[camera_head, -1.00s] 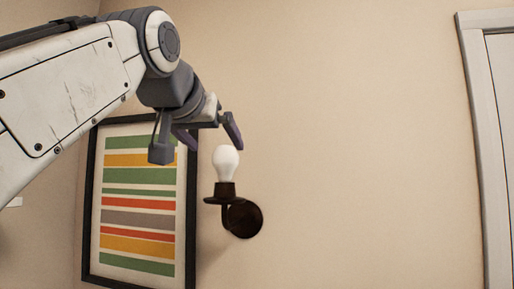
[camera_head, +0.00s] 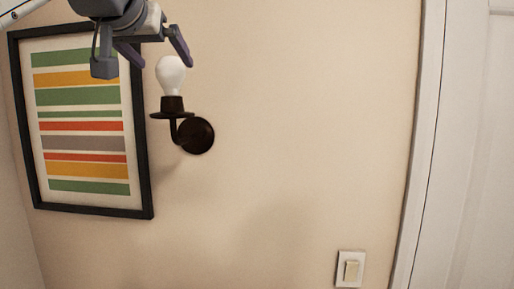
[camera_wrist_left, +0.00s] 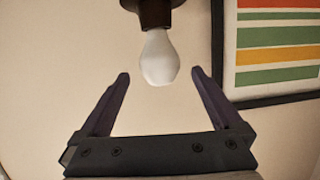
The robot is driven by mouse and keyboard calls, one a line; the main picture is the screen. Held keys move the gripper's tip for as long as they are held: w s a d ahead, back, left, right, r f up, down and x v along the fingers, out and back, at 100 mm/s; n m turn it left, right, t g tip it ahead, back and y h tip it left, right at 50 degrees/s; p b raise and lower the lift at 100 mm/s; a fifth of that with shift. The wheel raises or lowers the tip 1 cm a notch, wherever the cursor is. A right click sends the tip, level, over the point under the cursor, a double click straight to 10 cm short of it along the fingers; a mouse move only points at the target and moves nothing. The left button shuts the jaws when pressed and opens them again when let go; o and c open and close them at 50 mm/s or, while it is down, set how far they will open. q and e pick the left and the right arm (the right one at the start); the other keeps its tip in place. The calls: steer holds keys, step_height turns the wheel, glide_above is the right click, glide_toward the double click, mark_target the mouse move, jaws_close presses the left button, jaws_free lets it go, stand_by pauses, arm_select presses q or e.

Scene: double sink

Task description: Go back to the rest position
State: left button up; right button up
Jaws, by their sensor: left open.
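My left gripper (camera_head: 162,57) is at the upper left of the head view, beside and above a white light bulb (camera_head: 171,76). The bulb sits upright in a dark wall lamp holder (camera_head: 198,135). In the left wrist view, my left gripper (camera_wrist_left: 160,80) is open, its two purple fingers spread apart. The bulb (camera_wrist_left: 159,59) shows ahead, between and beyond the fingertips, with a gap to each finger. Nothing is held. My right gripper is in neither view.
A framed striped picture (camera_head: 84,142) hangs on the wall left of the lamp. A light switch (camera_head: 351,269) is at the lower right, beside a white door frame (camera_head: 416,170). The wall between lamp and door frame is bare.

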arm_select(q)
steer(key=p+x, duration=0.2)
steer(key=x, duration=0.5)
steer(key=shift+w, duration=0.35)
steer(key=shift+r+p, duration=0.35)
steer(key=shift+p, duration=0.05)
steer(key=shift+s+r, duration=0.1)
steer(key=shift+r, duration=0.05)
